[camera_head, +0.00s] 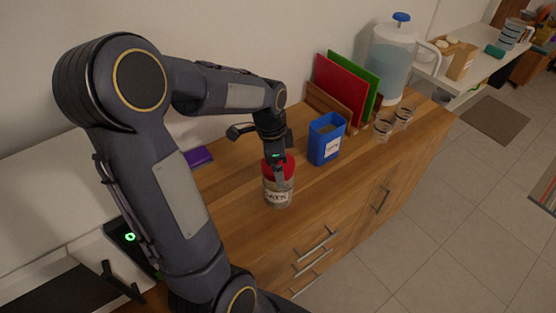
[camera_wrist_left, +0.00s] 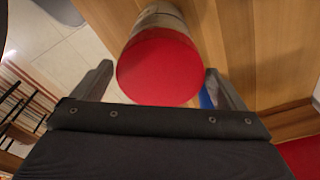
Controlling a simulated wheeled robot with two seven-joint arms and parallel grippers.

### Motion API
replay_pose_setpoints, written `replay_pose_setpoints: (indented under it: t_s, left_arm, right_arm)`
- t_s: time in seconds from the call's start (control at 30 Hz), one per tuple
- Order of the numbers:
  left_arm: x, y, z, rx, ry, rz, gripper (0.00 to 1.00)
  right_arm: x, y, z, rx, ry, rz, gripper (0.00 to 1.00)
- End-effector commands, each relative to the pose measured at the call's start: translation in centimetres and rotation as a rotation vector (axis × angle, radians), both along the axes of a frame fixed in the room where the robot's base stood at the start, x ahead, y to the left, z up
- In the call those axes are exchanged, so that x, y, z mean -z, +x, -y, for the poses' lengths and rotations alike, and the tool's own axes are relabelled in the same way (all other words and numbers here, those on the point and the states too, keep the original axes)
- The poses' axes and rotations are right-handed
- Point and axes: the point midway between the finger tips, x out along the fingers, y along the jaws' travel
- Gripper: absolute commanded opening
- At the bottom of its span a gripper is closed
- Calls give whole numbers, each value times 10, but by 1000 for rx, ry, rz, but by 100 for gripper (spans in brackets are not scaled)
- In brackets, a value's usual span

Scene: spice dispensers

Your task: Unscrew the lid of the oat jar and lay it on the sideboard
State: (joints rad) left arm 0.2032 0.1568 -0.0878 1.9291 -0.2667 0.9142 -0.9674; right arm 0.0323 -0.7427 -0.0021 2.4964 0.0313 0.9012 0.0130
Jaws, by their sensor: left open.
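The oat jar (camera_head: 278,198) is a clear jar with a white label reading OATS, upright on the wooden sideboard (camera_head: 240,213). Its red lid (camera_head: 268,173) is on top; it fills the middle of the left wrist view (camera_wrist_left: 160,70), with the jar's side showing behind it. My left gripper (camera_head: 278,175) is over the jar from above. In the left wrist view its open fingers (camera_wrist_left: 158,72) stand on either side of the lid, with gaps showing. My right gripper is not in view.
A blue container (camera_head: 326,138) stands right of the jar. Red (camera_head: 340,90) and green boards, two small glass jars (camera_head: 383,129) and a water dispenser (camera_head: 392,60) stand farther right. A purple item (camera_head: 198,156) lies near the wall. Bare wood lies in front of the blue container.

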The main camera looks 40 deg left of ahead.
Motion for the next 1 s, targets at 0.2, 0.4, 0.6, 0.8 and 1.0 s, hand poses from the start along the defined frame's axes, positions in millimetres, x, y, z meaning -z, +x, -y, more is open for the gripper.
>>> replay_pose_setpoints:
  t_s: [0.2,0.4,0.6,0.8,1.0]
  left_arm:
    - [0,0,0,133,0,-1,93]
    - [-1,0,-1,463,0,-1,93]
    - [-1,0,0,789,-1,-1,93]
    - [0,0,0,878,0,0,93]
    - [0,0,0,876,0,1,83]
  right_arm:
    - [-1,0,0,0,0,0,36]
    - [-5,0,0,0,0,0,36]
    - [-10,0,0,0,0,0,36]
    - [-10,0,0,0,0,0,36]
    - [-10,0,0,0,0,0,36]
